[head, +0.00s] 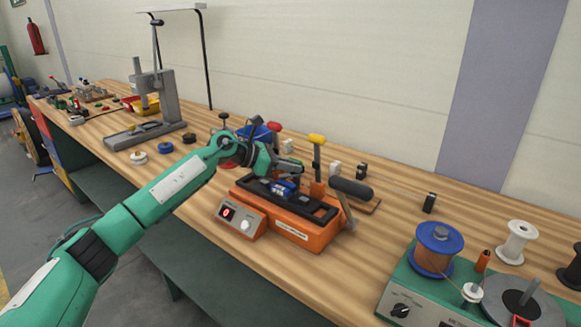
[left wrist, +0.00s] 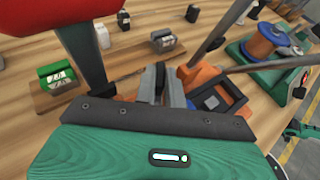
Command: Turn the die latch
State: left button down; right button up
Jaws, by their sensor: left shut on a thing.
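My left gripper (head: 290,164) reaches in from the left over the back of the orange press (head: 292,232). In the left wrist view its two grey fingers (left wrist: 165,85) are close together, shut on a small part that they mostly hide. That part appears to be the die latch, but its shape and angle cannot be made out. A blue piece (head: 284,188) sits in the black top frame of the press, just below the gripper.
A yellow-knobbed lever (head: 317,140) and a black-handled lever (head: 351,188) stand right of the gripper. A red knob (left wrist: 72,20) is close to the wrist camera. A winder with a blue-flanged spool (head: 437,250) stands at the front right. Bare bench lies between press and winder.

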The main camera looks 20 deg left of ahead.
pick_arm(q)
jog(key=shift+f, duration=0.1)
jog(key=c, duration=1.5)
grip_release()
